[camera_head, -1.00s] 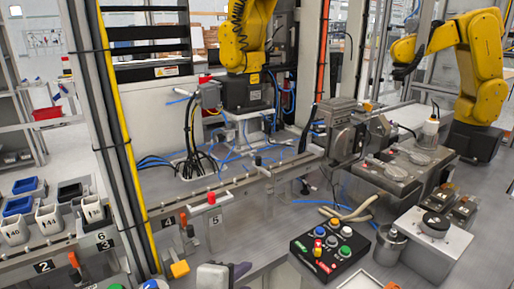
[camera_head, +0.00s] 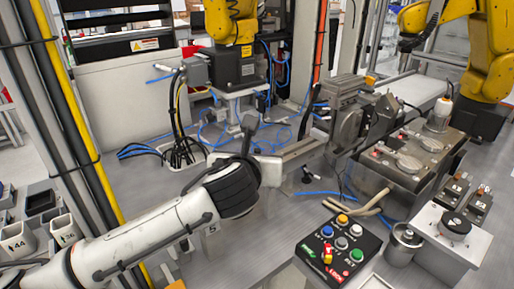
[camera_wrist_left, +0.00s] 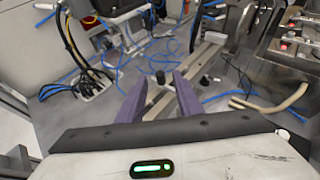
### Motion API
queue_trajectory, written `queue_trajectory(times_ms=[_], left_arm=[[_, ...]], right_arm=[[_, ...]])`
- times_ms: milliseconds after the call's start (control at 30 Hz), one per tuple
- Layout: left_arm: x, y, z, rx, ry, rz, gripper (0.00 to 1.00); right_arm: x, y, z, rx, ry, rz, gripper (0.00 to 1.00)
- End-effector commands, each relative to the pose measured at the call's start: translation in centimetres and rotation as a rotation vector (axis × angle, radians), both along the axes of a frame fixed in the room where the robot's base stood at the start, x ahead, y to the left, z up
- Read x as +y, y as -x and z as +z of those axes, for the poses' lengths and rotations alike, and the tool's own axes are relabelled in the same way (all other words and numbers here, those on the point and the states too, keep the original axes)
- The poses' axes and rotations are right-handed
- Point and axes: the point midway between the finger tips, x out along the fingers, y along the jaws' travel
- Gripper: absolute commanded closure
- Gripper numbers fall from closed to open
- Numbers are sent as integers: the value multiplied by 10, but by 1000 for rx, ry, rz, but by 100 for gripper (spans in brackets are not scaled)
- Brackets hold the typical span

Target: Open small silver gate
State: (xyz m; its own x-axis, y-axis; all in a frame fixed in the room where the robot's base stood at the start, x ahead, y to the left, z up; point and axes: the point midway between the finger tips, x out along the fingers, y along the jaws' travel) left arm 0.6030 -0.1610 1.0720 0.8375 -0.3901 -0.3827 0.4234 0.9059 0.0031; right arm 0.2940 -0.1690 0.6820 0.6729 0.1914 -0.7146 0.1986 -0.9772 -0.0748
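A silver rail (camera_wrist_left: 205,57) runs between and past my left gripper's fingers in the left wrist view. A small black knob (camera_wrist_left: 160,77) shows just beyond the fingertips, and a second dark knob (camera_wrist_left: 206,82) stands to its right. I cannot tell for sure which silver part here is the small gate. My left gripper (camera_wrist_left: 159,88) is open, its two purple fingers apart with nothing gripped between them. In the head view my left arm's dark wrist (camera_head: 234,190) covers part of the rail (camera_head: 303,150). My right gripper is not in view.
A black button box (camera_head: 340,250) stands at the front, with a metal cup (camera_head: 404,243) to its right. Yellow robot arms (camera_head: 231,22) stand behind. A metal machine block (camera_head: 352,125) stands at the rail's right end. Blue hoses lie on the grey table.

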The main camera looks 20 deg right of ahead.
Motion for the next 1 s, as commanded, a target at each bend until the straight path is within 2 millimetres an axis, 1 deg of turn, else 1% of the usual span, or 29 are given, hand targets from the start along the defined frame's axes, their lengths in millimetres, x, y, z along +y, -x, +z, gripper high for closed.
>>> queue_trajectory(times_ms=[33, 100, 300, 500, 800, 867, 1000], left_arm=[[-3, -8, -4, 3, -1, 2, 68], [-9, -17, -8, 2, 0, 1, 68], [-18, -37, -17, 2, 1, 1, 68], [-22, -46, -21, 0, 3, -1, 68], [-22, -47, -22, 0, 3, -1, 68], [-22, -47, -22, 1, 2, -1, 76], [-22, -47, -22, 1, 2, -1, 100]], right_arm=[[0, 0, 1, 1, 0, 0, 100], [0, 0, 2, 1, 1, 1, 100], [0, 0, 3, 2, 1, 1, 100], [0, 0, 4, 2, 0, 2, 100], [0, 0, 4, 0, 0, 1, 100], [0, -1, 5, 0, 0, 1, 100], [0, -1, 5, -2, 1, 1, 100]])
